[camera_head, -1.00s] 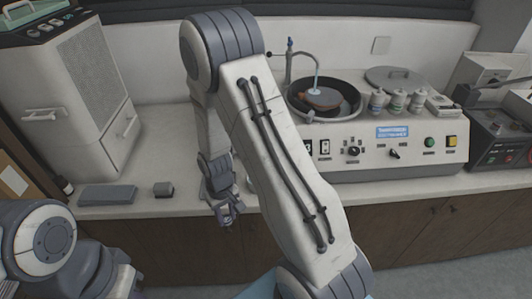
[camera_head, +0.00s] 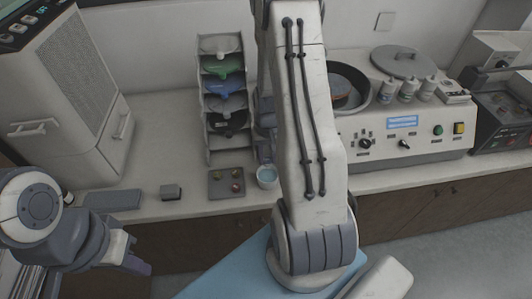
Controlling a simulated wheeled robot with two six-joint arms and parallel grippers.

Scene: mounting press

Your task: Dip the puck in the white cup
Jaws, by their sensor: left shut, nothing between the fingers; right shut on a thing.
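The white cup (camera_head: 267,178) stands on the counter near its front edge, with pale blue liquid inside. My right arm reaches down in front of it. Part of my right gripper (camera_head: 266,150) shows just above and behind the cup, mostly hidden by my own arm. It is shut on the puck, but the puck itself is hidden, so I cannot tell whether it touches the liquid. My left gripper (camera_head: 138,266) is shut and empty at the lower left, in front of the counter.
A dark tray (camera_head: 214,191) with small coloured round pieces sits left of the cup. Behind it stands a grey rack (camera_head: 207,150) with coloured scoops. A flat grey slab (camera_head: 112,201) and a small grey block (camera_head: 170,191) lie left. The grinder-polisher (camera_head: 420,145) stands right.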

